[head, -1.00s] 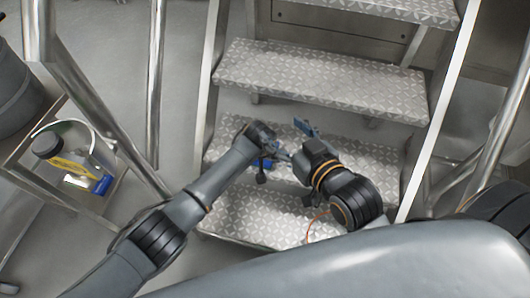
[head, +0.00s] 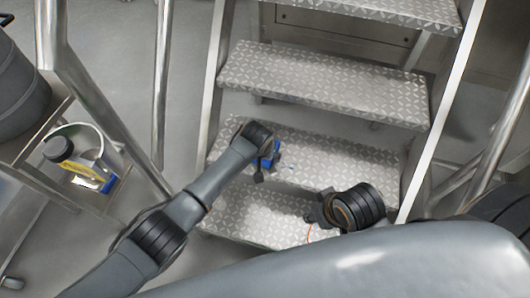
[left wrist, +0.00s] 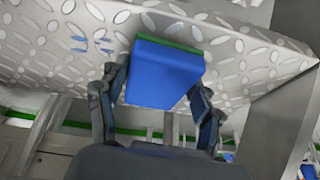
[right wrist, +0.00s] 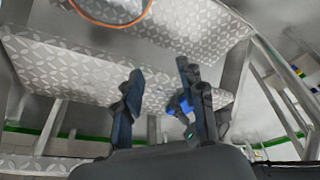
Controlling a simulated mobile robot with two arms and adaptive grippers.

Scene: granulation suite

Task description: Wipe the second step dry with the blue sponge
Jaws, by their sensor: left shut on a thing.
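The blue sponge (left wrist: 165,75), with a green layer (left wrist: 170,42), is held between the fingers of my left gripper (left wrist: 160,95). In the head view the sponge (head: 270,153) is at the left part of the second step (head: 350,153), partly hidden by my left arm. The left wrist view shows the sponge close to the step's plate (left wrist: 235,65); I cannot tell if it touches. Blue marks (left wrist: 92,45) lie on the plate left of the sponge. My right gripper (right wrist: 158,90) is open and empty, over the lowest step (head: 255,218) in the head view.
Higher patterned steps (head: 320,78) rise behind, between metal side rails (head: 440,100). The right part of the second step is clear.

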